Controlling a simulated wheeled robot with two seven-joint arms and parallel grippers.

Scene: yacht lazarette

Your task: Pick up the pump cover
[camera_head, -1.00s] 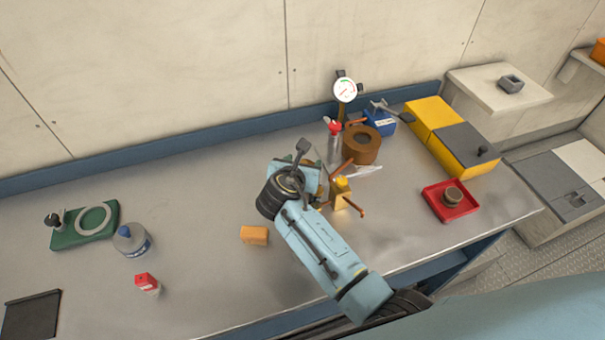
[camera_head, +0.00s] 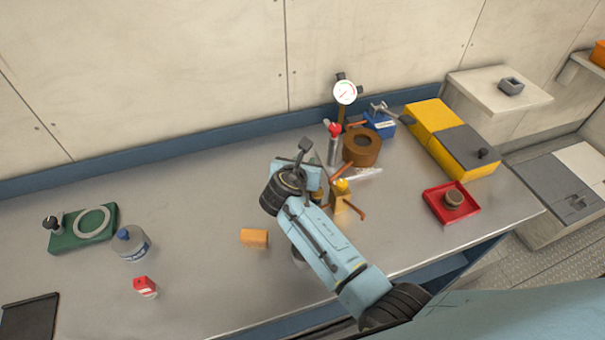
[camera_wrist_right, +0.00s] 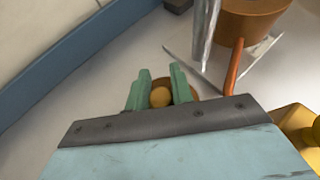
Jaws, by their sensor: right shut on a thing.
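My right gripper (camera_wrist_right: 160,78) has two green fingers. They are shut on the yellow-brown knob of a small round brown piece, which I take to be the pump cover (camera_wrist_right: 160,97). A bit of its round edge shows beside the right finger in the wrist view. The piece is low over the grey worktop; I cannot tell whether it touches it. In the head view my right arm comes in from the lower right and largely hides the gripper's grasp. My left gripper is not in view.
Close by stand a yellow valve-like piece (camera_head: 341,196) with orange handles, a silver bottle (camera_head: 334,150) and a brown ring (camera_head: 363,147). An orange block (camera_head: 254,238) lies left of my arm. A red tray (camera_head: 433,197) is at right.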

